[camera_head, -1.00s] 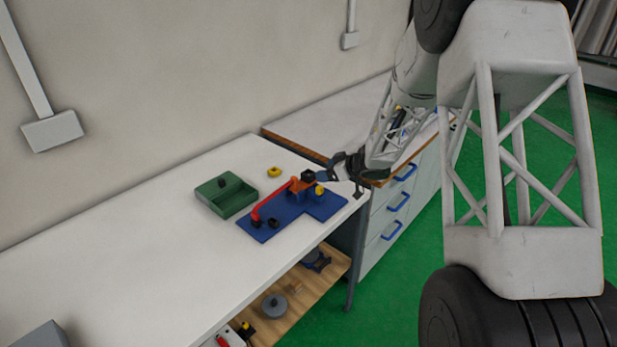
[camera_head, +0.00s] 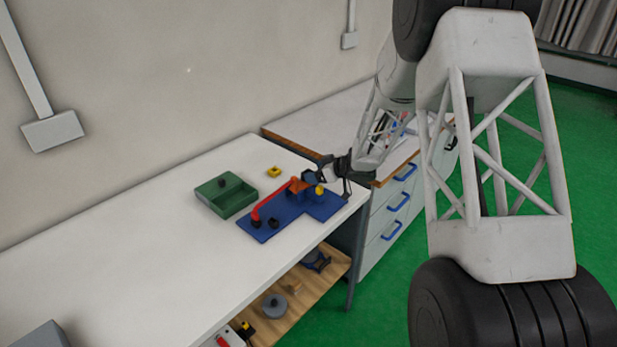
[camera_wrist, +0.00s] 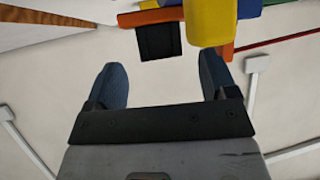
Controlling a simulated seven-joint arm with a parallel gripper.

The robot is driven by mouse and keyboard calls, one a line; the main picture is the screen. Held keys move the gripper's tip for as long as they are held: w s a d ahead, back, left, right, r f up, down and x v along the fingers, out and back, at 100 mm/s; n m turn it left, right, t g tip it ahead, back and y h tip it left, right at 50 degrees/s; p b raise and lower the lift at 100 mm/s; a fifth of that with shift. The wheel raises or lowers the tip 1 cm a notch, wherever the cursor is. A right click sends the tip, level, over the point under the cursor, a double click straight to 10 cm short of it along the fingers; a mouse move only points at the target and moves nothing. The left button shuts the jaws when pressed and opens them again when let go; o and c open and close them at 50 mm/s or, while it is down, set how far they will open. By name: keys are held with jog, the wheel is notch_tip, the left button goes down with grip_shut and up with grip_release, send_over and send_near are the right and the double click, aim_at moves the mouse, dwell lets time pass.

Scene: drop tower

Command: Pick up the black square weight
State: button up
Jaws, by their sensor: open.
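A black square block (camera_wrist: 158,41), which looks like the weight, shows in the wrist view just beyond my fingertips, roughly between them and apart from both. In the head view a small dark piece (camera_head: 309,175) at the top of the orange and blue structure seems to be the same block, partly hidden by my gripper. My gripper (camera_wrist: 162,64) is open and empty, with one blue finger on each side. In the head view my gripper (camera_head: 333,180) is beside the structure's right side, near the bench's right end.
The structure stands on a blue board (camera_head: 325,207) with a red arm (camera_head: 268,202) and a yellow cylinder (camera_wrist: 210,22) close to the black block. A green tray (camera_head: 240,205) and a yellow piece (camera_head: 274,171) lie left of it.

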jog(key=shift+x, duration=1.5)
jog(key=shift+c, duration=0.3)
